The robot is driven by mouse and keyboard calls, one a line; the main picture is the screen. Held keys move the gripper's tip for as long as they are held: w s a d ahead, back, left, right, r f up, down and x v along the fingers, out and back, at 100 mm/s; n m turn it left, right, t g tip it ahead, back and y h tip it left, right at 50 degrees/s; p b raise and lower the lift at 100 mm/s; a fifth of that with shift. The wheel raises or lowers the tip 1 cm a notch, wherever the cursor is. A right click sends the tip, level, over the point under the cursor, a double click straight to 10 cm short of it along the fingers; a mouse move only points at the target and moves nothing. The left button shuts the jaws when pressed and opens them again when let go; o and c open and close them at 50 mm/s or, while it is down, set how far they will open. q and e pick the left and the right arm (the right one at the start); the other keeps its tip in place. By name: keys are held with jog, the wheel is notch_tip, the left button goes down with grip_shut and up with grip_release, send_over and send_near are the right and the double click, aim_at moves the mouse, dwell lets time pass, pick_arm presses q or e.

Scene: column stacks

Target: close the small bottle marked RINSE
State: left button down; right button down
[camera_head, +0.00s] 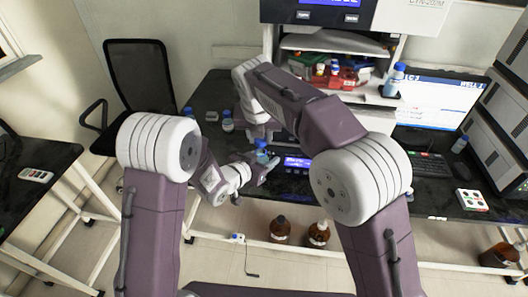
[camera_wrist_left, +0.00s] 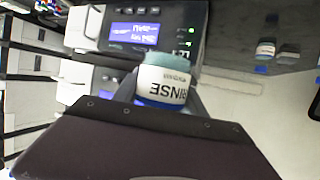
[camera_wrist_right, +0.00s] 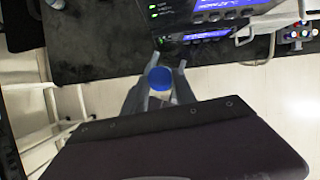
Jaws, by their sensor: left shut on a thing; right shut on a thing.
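The small bottle marked RINSE (camera_wrist_left: 165,80) has a white label and bluish-green contents. It is between the fingers of my left gripper (camera_wrist_left: 165,92), which is shut on it. In the head view the bottle (camera_head: 262,157) is held near the front of the bench. A blue cap (camera_wrist_right: 159,78) is between the fingers of my right gripper (camera_wrist_right: 164,72), which is shut on it. In the left wrist view, blue shows at the bottle's cap end, partly hidden by my gripper. I cannot tell whether the cap sits on the neck.
An instrument with a lit blue display (camera_wrist_left: 135,32) stands close behind the bottle. Other small bottles (camera_head: 227,122) stand on the dark bench to the left. Brown bottles (camera_head: 319,234) stand low under the bench. A monitor (camera_head: 438,105) is at the right.

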aim_at(256, 141)
dwell(0.3)
jog(key=shift+f, duration=0.9)
jog(key=shift+f, duration=0.6)
jog(key=m, duration=0.1)
jog(key=m+h, duration=0.1)
jog(key=m, duration=0.1)
jog(key=shift+a, duration=0.25)
jog(key=m, duration=0.1)
jog(key=m+h, duration=0.1)
jog(key=m, duration=0.1)
jog(key=m+g+h, duration=0.1)
jog(key=m, duration=0.1)
jog(key=shift+w+a, duration=0.25)
jog(key=shift+w, duration=0.15)
jog(key=shift+s+d+m, duration=0.15)
jog(key=shift+s+m, duration=0.1)
jog(key=shift+m, duration=0.65)
jog(key=c, duration=1)
grip_release()
jog(key=shift+g, duration=0.3)
